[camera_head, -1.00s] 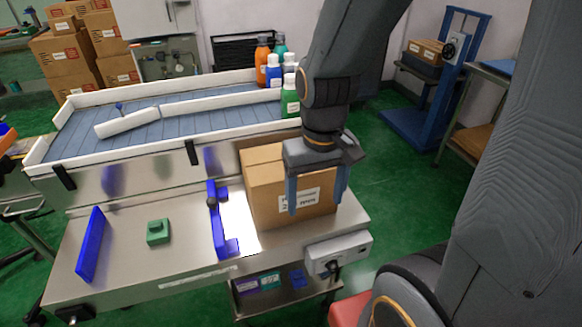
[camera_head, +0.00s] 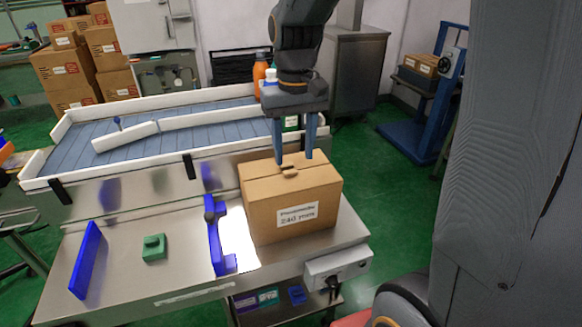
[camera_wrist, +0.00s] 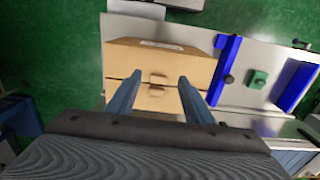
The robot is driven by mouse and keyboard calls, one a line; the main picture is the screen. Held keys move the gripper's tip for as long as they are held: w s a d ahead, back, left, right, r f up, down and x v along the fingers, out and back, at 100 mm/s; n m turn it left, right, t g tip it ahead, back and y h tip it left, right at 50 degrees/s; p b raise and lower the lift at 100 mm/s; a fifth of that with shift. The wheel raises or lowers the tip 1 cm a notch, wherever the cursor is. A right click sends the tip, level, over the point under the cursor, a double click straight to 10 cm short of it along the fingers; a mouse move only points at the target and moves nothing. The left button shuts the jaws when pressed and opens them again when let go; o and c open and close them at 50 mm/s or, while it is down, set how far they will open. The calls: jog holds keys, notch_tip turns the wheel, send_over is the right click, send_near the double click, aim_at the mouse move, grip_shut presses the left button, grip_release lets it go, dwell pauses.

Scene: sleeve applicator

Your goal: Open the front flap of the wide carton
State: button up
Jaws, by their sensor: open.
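The wide carton (camera_head: 290,205) stands on the steel bench, with a printed label on its front face. Its top is closed, with a seam across it and small raised tabs (camera_head: 290,172) near the middle. In the wrist view the carton (camera_wrist: 158,60) lies ahead, with the seam and tabs between my fingers. My gripper (camera_head: 292,160) is open and empty, pointing down above the rear part of the carton's top. Whether the fingertips touch the top cannot be told.
A blue upright guide (camera_head: 215,235) stands just left of the carton. A green block (camera_head: 154,248) and a blue plate (camera_head: 88,260) are farther left. Behind is a conveyor (camera_head: 90,150) with white rails and bottles (camera_head: 260,74). A control box (camera_head: 338,265) sits at the bench front.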

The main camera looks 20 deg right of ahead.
aim_at(290, 172)
jog(key=shift+w+r, duration=0.4)
jog(key=shift+w, duration=0.2)
jog(key=shift+w+r, duration=0.35)
jog(key=shift+w, duration=0.25)
notch_tip(290, 172, down, 8)
jog(key=shift+r, duration=0.25)
grip_shut()
